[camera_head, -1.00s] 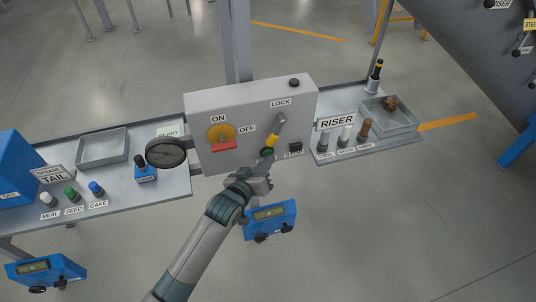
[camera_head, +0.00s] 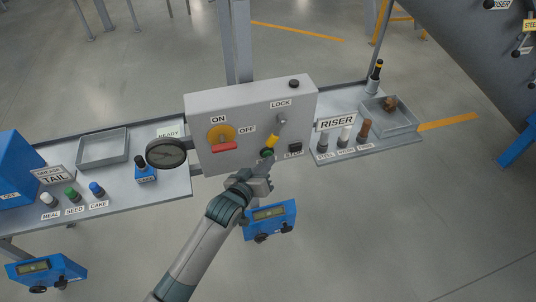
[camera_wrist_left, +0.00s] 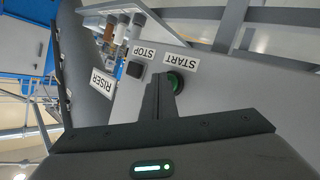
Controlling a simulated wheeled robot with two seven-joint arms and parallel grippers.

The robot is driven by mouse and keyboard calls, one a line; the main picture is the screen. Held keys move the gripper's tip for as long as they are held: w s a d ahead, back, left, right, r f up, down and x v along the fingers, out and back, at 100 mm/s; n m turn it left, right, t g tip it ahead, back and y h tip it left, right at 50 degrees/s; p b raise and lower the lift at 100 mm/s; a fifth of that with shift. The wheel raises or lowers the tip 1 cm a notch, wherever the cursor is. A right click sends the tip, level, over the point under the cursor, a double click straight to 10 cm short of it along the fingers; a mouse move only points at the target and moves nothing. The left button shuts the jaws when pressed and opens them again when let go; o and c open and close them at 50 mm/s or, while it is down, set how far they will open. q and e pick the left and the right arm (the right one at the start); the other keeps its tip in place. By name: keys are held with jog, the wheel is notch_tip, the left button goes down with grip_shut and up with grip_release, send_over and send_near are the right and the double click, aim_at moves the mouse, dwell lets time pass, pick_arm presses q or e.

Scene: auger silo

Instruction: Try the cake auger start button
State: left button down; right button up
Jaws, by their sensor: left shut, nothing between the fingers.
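The grey control box (camera_head: 250,105) stands upright in the middle of the head view. Its green start button (camera_wrist_left: 175,82), beside the START label (camera_wrist_left: 180,61), shows in the left wrist view, partly behind my fingers. In the head view the green button (camera_head: 267,153) is a small patch just past my fingertips. My left gripper (camera_head: 265,161) is shut and empty, with its tips at the button. I cannot tell whether they touch or press it. The black STOP button (camera_head: 295,147) is to the right. My right gripper is not in view.
Side shelves hold a grey tray (camera_head: 103,148), coloured pegs and a RISER sign (camera_head: 337,122). A blue box (camera_head: 270,219) hangs below.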

pick_arm(q)
jog(key=shift+s+d, duration=0.15)
jog(key=shift+s, duration=0.45)
jog(key=s+p, duration=0.1)
jog(key=s+d+p, duration=0.1)
jog(key=s, duration=0.2)
jog(key=shift+s+d+p, duration=0.3)
jog(key=shift+s+p, duration=0.1)
dwell(0.6)
